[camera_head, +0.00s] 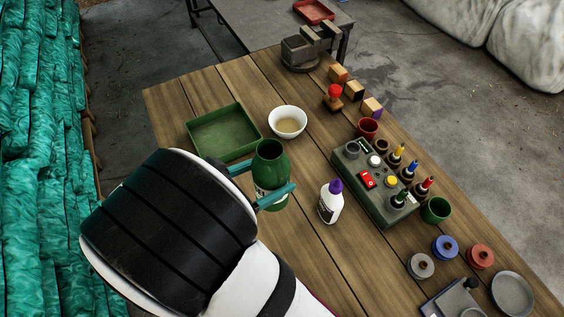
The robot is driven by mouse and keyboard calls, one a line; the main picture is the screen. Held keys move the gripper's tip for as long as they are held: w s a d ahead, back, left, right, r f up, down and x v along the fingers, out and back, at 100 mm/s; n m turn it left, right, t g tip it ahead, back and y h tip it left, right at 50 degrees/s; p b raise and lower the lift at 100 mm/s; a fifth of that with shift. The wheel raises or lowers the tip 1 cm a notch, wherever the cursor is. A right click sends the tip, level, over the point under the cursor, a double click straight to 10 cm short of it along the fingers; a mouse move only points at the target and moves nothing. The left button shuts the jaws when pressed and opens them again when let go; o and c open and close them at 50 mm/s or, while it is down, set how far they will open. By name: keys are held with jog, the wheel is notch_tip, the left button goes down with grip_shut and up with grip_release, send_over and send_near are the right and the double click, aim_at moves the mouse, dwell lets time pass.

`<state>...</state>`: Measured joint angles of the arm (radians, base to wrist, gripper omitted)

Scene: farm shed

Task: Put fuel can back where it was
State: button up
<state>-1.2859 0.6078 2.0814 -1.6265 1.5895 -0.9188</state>
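A dark green can (272,163) with a pale label and a dark round top is in the middle of the head view, and looks like the fuel can. My gripper (264,184) has its two teal fingers on either side of the can, one at its left and one across its lower front. The fingers appear to be closed on it. The can looks upright. My arm hides part of its lower left, and I cannot tell whether its base touches the table.
A green tray (224,151) and a white bowl (288,138) stand behind the can. A white bottle with a purple cap (330,203) stands close on its right. A control box (376,184) with several buttons is farther right. Bare wooden table (297,247) shows in front.

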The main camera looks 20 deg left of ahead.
notch_tip(320, 180, down, 9)
jog(key=shift+f, duration=0.15)
jog(key=o, duration=1.5)
jog(key=shift+f, duration=0.1)
jog(key=shift+s, duration=0.1)
jog(key=v, duration=1.2)
